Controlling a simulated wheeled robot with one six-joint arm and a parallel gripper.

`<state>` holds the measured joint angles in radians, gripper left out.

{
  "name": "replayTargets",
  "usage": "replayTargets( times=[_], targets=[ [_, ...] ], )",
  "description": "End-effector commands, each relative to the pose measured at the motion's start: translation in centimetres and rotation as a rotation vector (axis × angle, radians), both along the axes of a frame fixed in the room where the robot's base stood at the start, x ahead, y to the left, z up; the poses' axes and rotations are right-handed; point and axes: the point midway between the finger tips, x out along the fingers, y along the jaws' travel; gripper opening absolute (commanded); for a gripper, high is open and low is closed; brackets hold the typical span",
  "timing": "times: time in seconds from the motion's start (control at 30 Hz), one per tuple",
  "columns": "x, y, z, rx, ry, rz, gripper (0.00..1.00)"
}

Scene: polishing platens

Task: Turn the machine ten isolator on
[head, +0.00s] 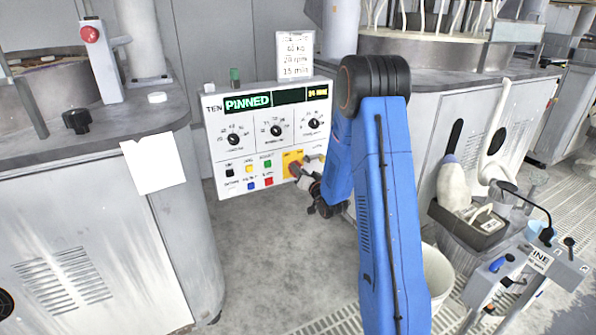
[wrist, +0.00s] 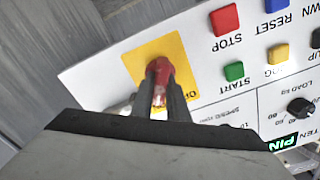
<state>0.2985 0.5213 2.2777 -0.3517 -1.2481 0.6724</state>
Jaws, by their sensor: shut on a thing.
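The machine ten control panel (head: 240,150) is white, marked TEN, with a green PINNED display. Its isolator is a red handle on a yellow plate (head: 289,158) at the lower right of the panel. My gripper (head: 308,178) is at that plate, partly hidden by my blue arm. In the wrist view the red isolator handle (wrist: 160,68) stands on the yellow plate (wrist: 142,58), and my gripper (wrist: 160,88) is shut on it with dark fingers either side. The lettering on the plate is mostly covered, so I cannot tell the switch position for sure.
Beside the isolator are a red STOP button (wrist: 225,20), a green START button (wrist: 234,71) and other coloured buttons. Three black dials (head: 276,130) sit above. A grey machine (head: 90,220) stands left and a white bin (head: 437,270) right. The floor below the panel is clear.

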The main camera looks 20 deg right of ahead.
Motion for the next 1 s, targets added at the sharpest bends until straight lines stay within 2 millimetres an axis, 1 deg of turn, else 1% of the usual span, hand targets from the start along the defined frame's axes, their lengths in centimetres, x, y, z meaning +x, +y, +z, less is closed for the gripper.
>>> replayTargets(
  times=[0.2,0.4,0.6,1.0],
  targets=[
    [-0.06,-0.05,-0.17,0.134,0.007,0.000,0.00],
    [-0.07,-0.10,-0.21,0.209,0.010,-0.001,0.00],
    [-0.07,-0.11,-0.23,0.241,0.011,-0.001,0.00],
    [-0.08,-0.12,-0.25,0.246,0.011,-0.001,0.00]
  ],
)
